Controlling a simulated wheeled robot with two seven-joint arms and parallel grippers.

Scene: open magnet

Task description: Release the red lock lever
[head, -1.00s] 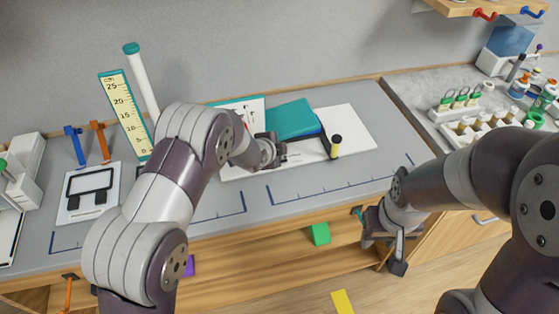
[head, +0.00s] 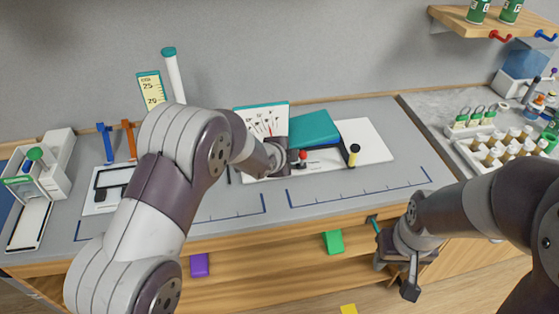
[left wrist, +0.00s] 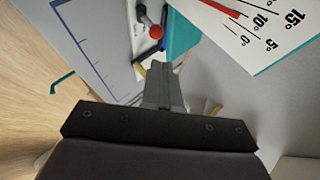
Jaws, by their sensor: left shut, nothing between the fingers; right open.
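The red lock lever shows as a small red ball knob (head: 302,154) on a white base plate (head: 375,140), in front of a teal block (head: 314,128). The red knob (left wrist: 156,32) is also in the left wrist view, beyond my fingertips. My left gripper (left wrist: 163,82) is shut and empty, apart from the knob. In the head view its end (head: 280,160) is just left of the knob, and my arm hides part of the plate. My right gripper (head: 397,275) is open and empty, low in front of the bench.
An angle scale with a red pointer (head: 262,120) stands behind the left gripper. A black post with a yellow band (head: 353,156) stands right of the knob. A vial rack (head: 500,145) is at far right. The bench front strip (head: 330,192) is clear.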

